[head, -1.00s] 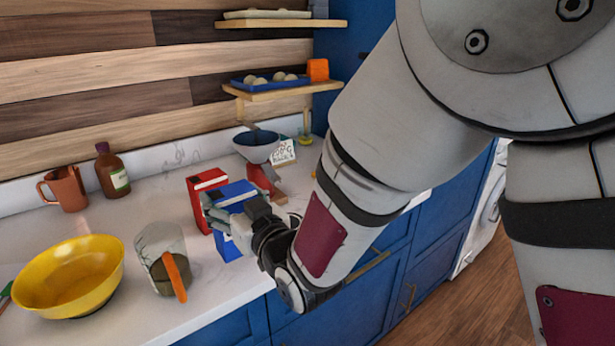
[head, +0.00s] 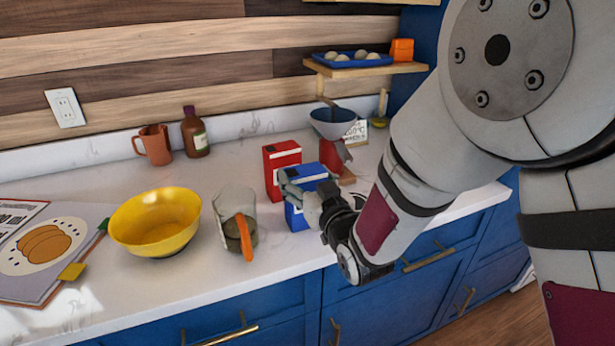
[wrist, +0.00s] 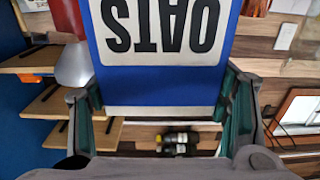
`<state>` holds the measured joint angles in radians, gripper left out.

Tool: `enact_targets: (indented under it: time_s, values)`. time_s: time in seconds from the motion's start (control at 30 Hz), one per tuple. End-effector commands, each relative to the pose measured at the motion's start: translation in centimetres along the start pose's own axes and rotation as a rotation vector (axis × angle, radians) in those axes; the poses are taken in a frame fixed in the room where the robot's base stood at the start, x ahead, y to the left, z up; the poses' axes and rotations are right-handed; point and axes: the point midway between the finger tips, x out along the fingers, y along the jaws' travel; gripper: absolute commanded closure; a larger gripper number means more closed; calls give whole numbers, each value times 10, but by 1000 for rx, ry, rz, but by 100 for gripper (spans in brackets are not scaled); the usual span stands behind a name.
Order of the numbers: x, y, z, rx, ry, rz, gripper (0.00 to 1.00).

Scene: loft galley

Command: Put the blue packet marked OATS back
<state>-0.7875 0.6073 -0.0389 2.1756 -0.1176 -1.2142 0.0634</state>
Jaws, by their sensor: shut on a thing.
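The blue packet (head: 296,212) is at the right part of the counter, beside a red packet (head: 280,170). In the wrist view the blue packet (wrist: 160,85) fills the middle, its white label reading OATS upside down. My gripper (head: 312,196) is shut on the blue packet, with one finger on each side of it in the wrist view. The packet looks upright in the head view. My fingers hide part of it, and I cannot tell whether its base touches the counter.
A clear jug (head: 236,213) with an orange handle stands left of the packet, then a yellow bowl (head: 157,222) and an open book (head: 45,250). A scale with a blue bowl (head: 333,124) stands behind right. A wooden shelf (head: 365,69) hangs above. Bare counter lies in front of the jug.

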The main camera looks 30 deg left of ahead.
Motion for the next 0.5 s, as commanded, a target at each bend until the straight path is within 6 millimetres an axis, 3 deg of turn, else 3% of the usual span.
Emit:
enact_targets:
  time_s: [0.03,0.1,0.13,0.5]
  values:
    - [0,1,2,0,0,1,28]
    - [0,0,1,0,0,1,12]
    - [0,0,1,0,0,1,10]
    - [0,0,0,0,0,0,10]
